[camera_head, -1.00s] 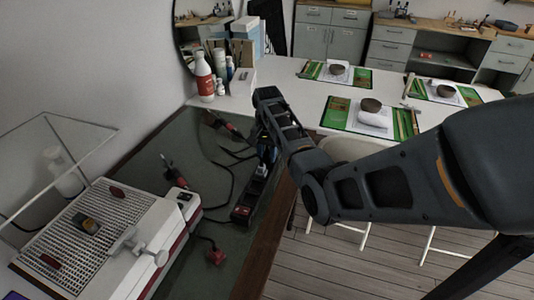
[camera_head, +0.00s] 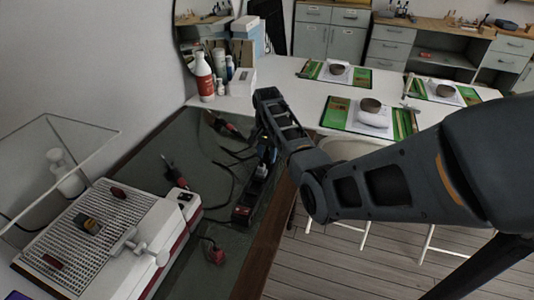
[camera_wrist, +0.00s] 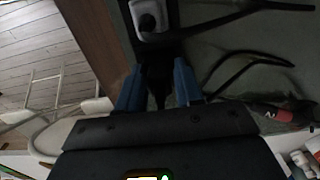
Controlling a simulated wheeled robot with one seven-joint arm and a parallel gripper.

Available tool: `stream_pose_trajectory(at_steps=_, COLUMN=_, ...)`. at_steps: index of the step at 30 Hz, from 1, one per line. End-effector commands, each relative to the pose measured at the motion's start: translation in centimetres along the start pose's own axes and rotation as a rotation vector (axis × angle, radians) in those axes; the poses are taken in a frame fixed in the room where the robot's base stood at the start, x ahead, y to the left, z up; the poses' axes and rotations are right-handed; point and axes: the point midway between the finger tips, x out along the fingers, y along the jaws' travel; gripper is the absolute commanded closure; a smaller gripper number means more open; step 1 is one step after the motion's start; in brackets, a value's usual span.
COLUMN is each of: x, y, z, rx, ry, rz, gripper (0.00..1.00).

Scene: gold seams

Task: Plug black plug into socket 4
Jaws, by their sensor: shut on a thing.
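My gripper (camera_wrist: 158,88) has blue fingers, shut on the black plug (camera_wrist: 158,72) in the wrist view. The plug sits just below a pale grey socket (camera_wrist: 148,14) at the top edge of that view. I cannot tell whether its prongs are in a socket. In the head view my gripper (camera_head: 265,158) is over the far part of the dark power strip (camera_head: 256,190), and the arm hides much of that end. The strip's near end has a red part (camera_head: 242,213). The socket numbers are not readable.
A red plug (camera_head: 217,256) lies on the green bench mat (camera_head: 205,150), with black cables and red-handled tools beside the strip. A perforated white machine (camera_head: 100,235) stands at left. The wooden bench edge (camera_head: 262,255) runs along the strip's right. Bottles (camera_head: 204,78) stand at the back.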

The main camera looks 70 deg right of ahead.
Motion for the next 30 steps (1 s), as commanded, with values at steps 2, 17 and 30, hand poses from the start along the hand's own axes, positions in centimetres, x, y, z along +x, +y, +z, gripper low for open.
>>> stream_pose_trajectory(at_steps=2, x=0.0, y=0.0, z=0.0, rx=0.0, ry=0.0, rz=0.0, gripper=0.92)
stream_pose_trajectory(at_steps=17, x=0.4, y=-0.1, z=0.0, rx=-0.001, ry=0.001, rz=-0.001, gripper=0.92)
stream_pose_trajectory(at_steps=30, x=1.2, y=-0.1, z=0.0, rx=-0.001, ry=0.001, rz=-0.001, gripper=0.92)
